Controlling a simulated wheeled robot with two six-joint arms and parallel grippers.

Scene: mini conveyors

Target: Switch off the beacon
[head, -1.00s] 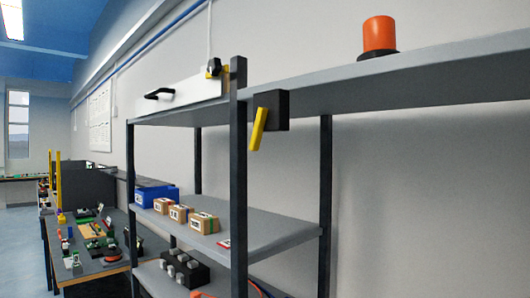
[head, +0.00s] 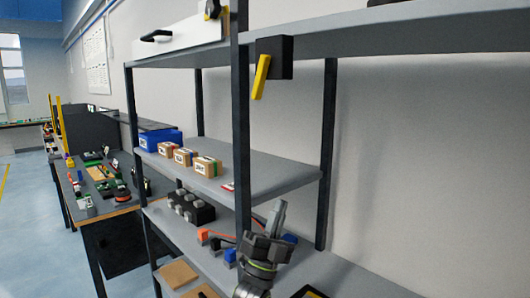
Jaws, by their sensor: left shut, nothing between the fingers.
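A black switch box (head: 275,57) with a yellow lever (head: 261,77) hangs under the front edge of the upper shelf. The lever slants, its lower end towards the left. Of the beacon, only a dark sliver of its base (head: 385,2) shows at the top edge of the head view; its orange part is out of the picture. My left gripper (head: 280,208) is shut and empty, pointing up. In the picture it is well below the lever, in front of the lower shelves. My right gripper is not in view.
A dark upright post (head: 241,130) stands just left of the switch box. The middle shelf (head: 285,172) holds several small cartons and a blue box (head: 161,140). The lower shelf holds a black block with grey knobs (head: 190,208). A workbench (head: 100,213) stands at the left.

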